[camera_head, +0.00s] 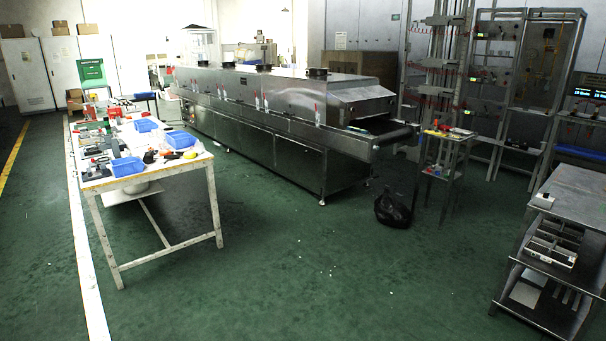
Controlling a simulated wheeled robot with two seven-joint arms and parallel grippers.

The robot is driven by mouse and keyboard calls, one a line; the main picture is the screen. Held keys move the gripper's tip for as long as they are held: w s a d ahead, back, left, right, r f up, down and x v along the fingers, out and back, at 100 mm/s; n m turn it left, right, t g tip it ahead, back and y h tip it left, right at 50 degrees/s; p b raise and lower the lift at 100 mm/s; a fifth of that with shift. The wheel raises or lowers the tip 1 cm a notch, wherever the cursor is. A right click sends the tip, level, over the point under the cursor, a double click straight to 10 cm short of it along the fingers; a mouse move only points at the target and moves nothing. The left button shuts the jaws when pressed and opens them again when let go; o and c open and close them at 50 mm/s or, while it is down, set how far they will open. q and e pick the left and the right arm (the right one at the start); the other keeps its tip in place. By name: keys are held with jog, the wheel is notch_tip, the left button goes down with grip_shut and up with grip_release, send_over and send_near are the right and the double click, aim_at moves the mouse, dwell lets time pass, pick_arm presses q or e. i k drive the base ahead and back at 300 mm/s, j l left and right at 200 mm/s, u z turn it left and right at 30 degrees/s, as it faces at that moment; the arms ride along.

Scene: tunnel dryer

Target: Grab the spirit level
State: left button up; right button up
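I cannot pick out the spirit level for certain; the tools in view are too small to tell apart. Several small tools and parts lie on the white work table (150,178) at the left. A small yellow item (190,154) lies near that table's right edge. More small red and yellow items (447,132) lie on a narrow stand at the right of the dryer. Neither of my grippers is in view.
The long steel tunnel dryer (290,108) runs across the middle. A black bag (393,209) sits on the floor by its near end. A steel shelf table (575,195) stands at the right. Blue bins (127,167) sit on the work table. The green floor in front is clear.

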aim_at(365, 133)
jog(key=i, duration=0.95)
jog(key=i+j, duration=0.1)
jog(key=i, duration=0.8)
jog(key=i+z, duration=0.1)
jog(key=i, duration=0.85)
jog(key=i+j+z, duration=0.2)
jog(key=i, duration=0.2)
jog(key=i+j+z, duration=0.2)
jog(key=i, duration=0.2)
jog(key=i+j+z, duration=0.2)
jog(key=i, duration=0.2)
jog(key=i+l+u, duration=0.2)
jog(key=i+l, duration=0.2)
jog(key=i, duration=0.1)
